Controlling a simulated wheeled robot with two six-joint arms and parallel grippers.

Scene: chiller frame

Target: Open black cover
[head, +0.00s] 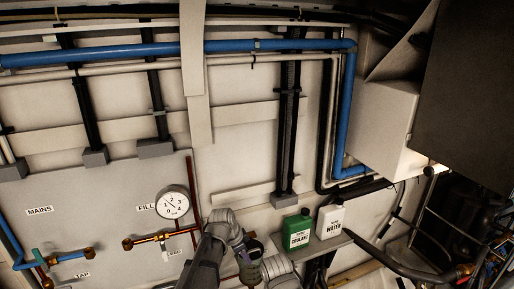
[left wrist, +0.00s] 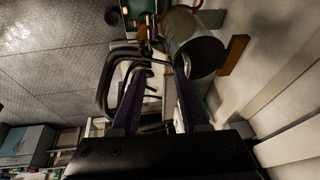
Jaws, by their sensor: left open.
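A large dark panel (head: 455,90), which may be the black cover, fills the upper right of the head view, beside a pale box. I cannot tell whether it is open or closed. My left arm rises from the bottom middle, and my left gripper (head: 250,262) is low in the view, far from the dark panel. In the left wrist view my left gripper (left wrist: 158,85) shows two dark purple fingers spread apart with nothing clearly held. My right gripper does not show.
A green coolant bottle (head: 297,231) and a white water bottle (head: 330,218) stand on a small shelf near my left gripper. A pressure gauge (head: 173,202) is on the wall panel to the left. Blue pipes (head: 130,51) run above. Black hoses (left wrist: 125,80) lie beyond my fingers.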

